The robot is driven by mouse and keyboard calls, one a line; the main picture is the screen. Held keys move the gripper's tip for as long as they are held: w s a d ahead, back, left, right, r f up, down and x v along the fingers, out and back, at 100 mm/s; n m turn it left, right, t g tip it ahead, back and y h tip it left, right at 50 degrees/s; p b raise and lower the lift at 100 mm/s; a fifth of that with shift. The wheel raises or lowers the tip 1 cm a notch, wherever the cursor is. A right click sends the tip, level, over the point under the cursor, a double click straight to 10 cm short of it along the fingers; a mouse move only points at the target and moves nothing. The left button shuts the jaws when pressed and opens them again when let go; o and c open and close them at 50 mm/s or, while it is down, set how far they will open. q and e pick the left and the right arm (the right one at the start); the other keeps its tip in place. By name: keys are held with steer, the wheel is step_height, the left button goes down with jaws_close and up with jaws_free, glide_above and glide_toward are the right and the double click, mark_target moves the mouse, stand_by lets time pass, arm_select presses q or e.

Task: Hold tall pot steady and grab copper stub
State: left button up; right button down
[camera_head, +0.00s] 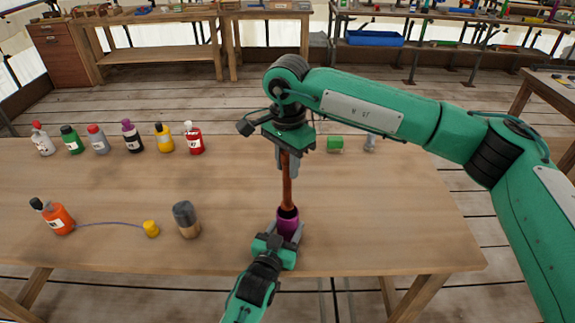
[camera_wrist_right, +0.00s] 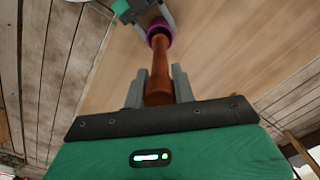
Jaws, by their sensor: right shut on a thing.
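The tall pot (camera_head: 288,224) is purple and stands upright near the table's front edge. My left gripper (camera_head: 283,240) has its fingers on both sides of it and looks shut on it. The copper stub (camera_head: 287,185) is a long reddish-brown rod, upright, with its lower end at the pot's mouth; how deep it goes is hidden. My right gripper (camera_head: 287,160) is above the pot, shut on the stub's upper part. In the right wrist view the stub (camera_wrist_right: 159,70) runs between the fingers to the purple pot rim (camera_wrist_right: 159,31).
Several bottles (camera_head: 125,138) stand in a row at the back left. An orange bottle (camera_head: 58,217), a yellow cap-like piece (camera_head: 151,228) on a thin cord and a dark-topped cylinder (camera_head: 186,220) are at the front left. A green block (camera_head: 335,144) lies behind. The table's right side is clear.

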arm_select(q)
steer(key=o, duration=0.5)
steer(key=shift+c, duration=0.2)
